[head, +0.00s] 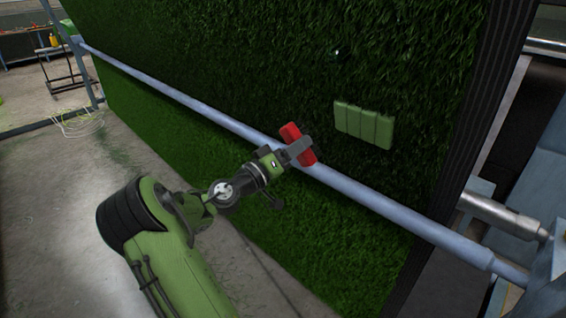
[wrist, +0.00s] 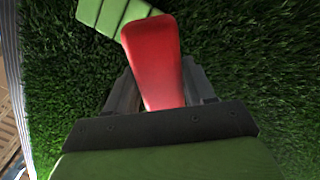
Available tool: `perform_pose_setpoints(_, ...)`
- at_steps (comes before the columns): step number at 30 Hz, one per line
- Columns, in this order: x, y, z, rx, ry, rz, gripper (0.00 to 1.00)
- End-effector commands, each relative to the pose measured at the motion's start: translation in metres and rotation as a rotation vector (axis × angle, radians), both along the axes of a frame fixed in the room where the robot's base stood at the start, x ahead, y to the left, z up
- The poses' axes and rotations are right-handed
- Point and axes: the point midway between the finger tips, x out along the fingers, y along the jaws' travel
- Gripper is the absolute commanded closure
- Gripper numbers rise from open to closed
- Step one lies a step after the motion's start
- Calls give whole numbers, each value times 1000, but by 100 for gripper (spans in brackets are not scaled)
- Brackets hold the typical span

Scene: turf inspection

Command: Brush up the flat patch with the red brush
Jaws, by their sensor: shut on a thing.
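The red brush (head: 291,133) is held in my gripper (head: 299,148), in front of the upright turf wall. In the wrist view the brush's smooth red back (wrist: 152,55) sticks out between the two grey fingers; its bristles are hidden. A light green flat patch (head: 363,125) of several side-by-side strips lies on the dark turf, to the right of and slightly above the brush. In the wrist view the patch (wrist: 105,12) shows at the top, partly behind the brush's tip. I cannot tell whether the brush touches the turf.
A small shiny spot (head: 336,54) shows on the upper turf. A dark post (head: 480,110) edges the wall at right. Open concrete floor (head: 50,200) lies left.

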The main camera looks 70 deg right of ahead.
Motion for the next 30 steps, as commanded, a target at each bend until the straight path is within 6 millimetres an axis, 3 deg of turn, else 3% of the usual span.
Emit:
perform_pose_setpoints(5,-6,-10,8,-3,1,-5,73)
perform_pose_setpoints(18,-27,-59,24,-3,1,-3,73)
perform_pose_setpoints(30,-29,-66,22,-1,-1,-1,73)
